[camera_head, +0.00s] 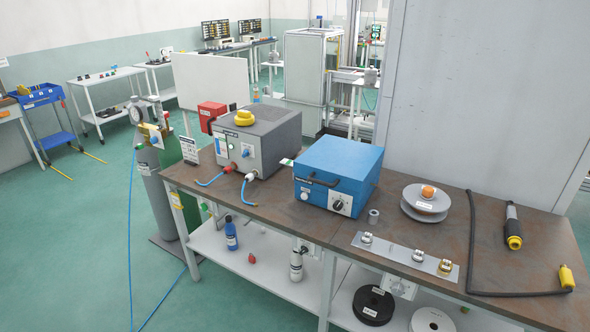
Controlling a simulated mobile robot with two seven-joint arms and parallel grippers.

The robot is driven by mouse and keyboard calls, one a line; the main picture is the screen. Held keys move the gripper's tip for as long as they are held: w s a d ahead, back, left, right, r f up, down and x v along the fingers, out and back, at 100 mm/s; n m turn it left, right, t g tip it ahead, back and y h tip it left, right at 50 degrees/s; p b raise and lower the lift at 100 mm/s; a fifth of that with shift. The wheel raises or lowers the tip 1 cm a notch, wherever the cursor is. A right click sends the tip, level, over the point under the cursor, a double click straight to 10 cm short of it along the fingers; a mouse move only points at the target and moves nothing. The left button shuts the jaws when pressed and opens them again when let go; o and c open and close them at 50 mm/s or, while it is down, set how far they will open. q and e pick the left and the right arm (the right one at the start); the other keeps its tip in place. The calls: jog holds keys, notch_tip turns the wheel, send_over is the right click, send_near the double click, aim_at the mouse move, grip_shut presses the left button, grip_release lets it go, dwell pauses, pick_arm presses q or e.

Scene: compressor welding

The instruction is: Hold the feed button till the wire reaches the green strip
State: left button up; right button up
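A small white piece with a green end (287,162) sticks out at the box's left side. I cannot tell which control is the feed button, and no wire end can be made out. Neither of my grippers is in view.
A grey machine (257,140) with a yellow top knob stands left of the blue box. Gas cylinders (150,175) stand at the bench's left end.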

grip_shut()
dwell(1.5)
